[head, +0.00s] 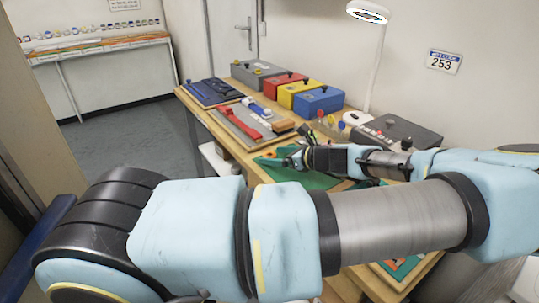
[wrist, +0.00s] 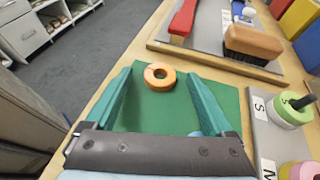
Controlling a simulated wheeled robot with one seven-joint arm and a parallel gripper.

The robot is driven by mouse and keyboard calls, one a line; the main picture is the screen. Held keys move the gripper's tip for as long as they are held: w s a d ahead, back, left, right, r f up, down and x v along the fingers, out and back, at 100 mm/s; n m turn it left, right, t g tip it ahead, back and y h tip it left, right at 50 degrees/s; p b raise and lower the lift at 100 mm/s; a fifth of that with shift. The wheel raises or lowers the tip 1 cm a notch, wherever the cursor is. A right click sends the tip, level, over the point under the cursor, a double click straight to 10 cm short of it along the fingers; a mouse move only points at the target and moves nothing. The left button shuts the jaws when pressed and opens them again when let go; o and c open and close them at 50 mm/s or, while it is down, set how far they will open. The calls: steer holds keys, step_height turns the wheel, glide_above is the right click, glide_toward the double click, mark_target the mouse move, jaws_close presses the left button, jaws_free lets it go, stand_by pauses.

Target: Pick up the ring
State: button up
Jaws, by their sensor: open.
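An orange ring (wrist: 158,86) lies flat on a green mat (wrist: 160,112) in the wrist view, with its hole facing up. In the head view, a small orange patch beside the gripper on the green mat (head: 318,181) appears to be this ring. My gripper (wrist: 156,76) is open, with one teal finger on each side of the ring's line. The ring sits between the fingertips, near their far ends, and no contact shows. The gripper also shows in the head view (head: 290,160), low over the mat.
A grey board with S and M labels (wrist: 263,135) holds a green-and-white round piece (wrist: 288,114) on a peg, right of the mat. A brush (wrist: 252,42) and red-handled tool (wrist: 183,20) lie on a grey board beyond. Red, yellow and blue boxes (head: 318,101) stand behind.

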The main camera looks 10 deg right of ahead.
jaws_close()
stand_by(0.6)
steer(key=shift+r, duration=0.15)
